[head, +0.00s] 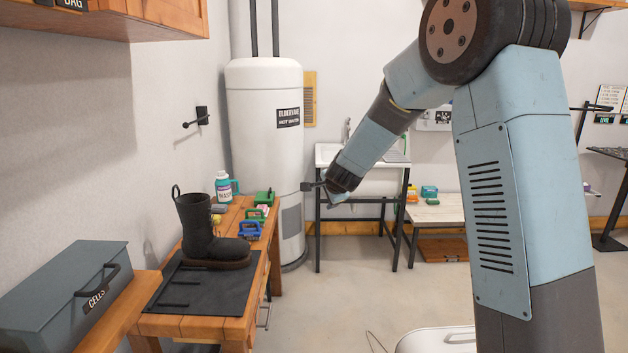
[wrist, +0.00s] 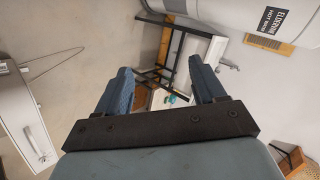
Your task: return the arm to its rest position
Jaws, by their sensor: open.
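My arm reaches from the right of the head view toward the middle, bent down at the elbow. My gripper (head: 338,198) hangs in the air in front of the sink stand, apart from the workbench. In the wrist view my gripper (wrist: 163,88) shows two blue-grey fingers spread wide with nothing between them. The fingertips point toward the sink stand and the low table beyond. The far side of the gripper is hidden in the head view.
A wooden workbench (head: 190,325) at left bears a black boot (head: 208,232) on a dark mat (head: 215,290). A grey box (head: 60,300) stands nearer. A white water heater (head: 262,120) and sink stand (head: 318,215) are behind. The floor (head: 340,300) is mostly clear.

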